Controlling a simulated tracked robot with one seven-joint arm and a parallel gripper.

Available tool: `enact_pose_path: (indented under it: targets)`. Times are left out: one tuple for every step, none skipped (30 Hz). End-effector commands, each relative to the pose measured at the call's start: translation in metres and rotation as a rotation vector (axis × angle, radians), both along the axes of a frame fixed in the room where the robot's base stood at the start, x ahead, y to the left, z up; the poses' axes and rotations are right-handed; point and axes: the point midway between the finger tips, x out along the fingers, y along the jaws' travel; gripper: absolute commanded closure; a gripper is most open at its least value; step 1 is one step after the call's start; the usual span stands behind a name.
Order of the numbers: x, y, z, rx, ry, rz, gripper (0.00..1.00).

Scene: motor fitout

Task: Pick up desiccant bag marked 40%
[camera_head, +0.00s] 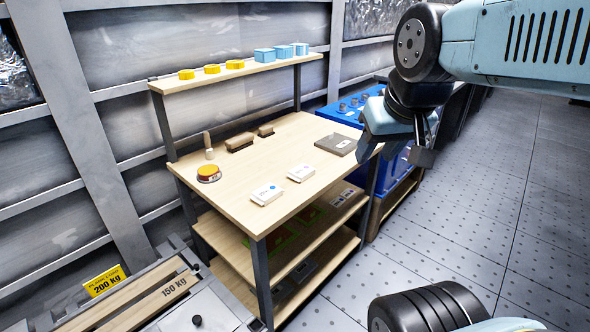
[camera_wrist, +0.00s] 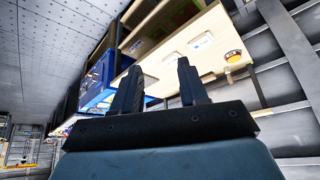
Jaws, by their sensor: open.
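Two small white bags lie flat on the light wooden top of the workbench (camera_head: 235,203). The nearer white bag (camera_head: 266,194) is close to the front edge, and the other white bag (camera_head: 301,173) lies behind it to the right. Both carry small print that I cannot read, so I cannot tell which is marked 40%. They also show small in the wrist view, as one white bag (camera_wrist: 201,40) and another white bag (camera_wrist: 168,58). My gripper (camera_head: 412,150) is open and empty, in the air to the right of the bench, apart from both bags.
The upper shelf (camera_head: 215,77) holds yellow rolls and blue boxes. A blue cabinet (camera_head: 345,112) stands behind right. Floor to the right is clear.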

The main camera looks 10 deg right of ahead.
Motion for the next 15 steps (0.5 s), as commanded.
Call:
enact_pose_path:
  targets:
    - [0.000,0.000,0.000,0.001,0.001,0.000,0.52]
    - [0.001,0.001,0.000,0.005,0.003,-0.002,0.49]
    - [0.002,0.001,-0.001,0.012,0.008,-0.006,0.45]
    - [0.003,0.002,-0.002,0.022,0.014,-0.011,0.42]
    - [0.005,0.004,-0.003,0.033,0.023,-0.017,0.39]
    - [0.008,0.006,-0.006,0.055,0.038,-0.028,0.35]
    - [0.011,0.005,-0.008,0.075,0.052,-0.040,0.33]
    - [0.015,0.007,-0.011,0.100,0.068,-0.054,0.30]
    - [0.020,0.011,-0.015,0.138,0.092,-0.075,0.26]
    - [0.025,0.014,-0.018,0.169,0.111,-0.093,0.23]
    - [0.030,0.018,-0.022,0.203,0.133,-0.112,0.20]
    - [0.037,0.023,-0.027,0.249,0.162,-0.139,0.16]
    - [0.042,0.026,-0.030,0.284,0.183,-0.161,0.13]
    - [0.048,0.030,-0.034,0.321,0.203,-0.183,0.11]
    - [0.055,0.034,-0.038,0.368,0.230,-0.214,0.07]
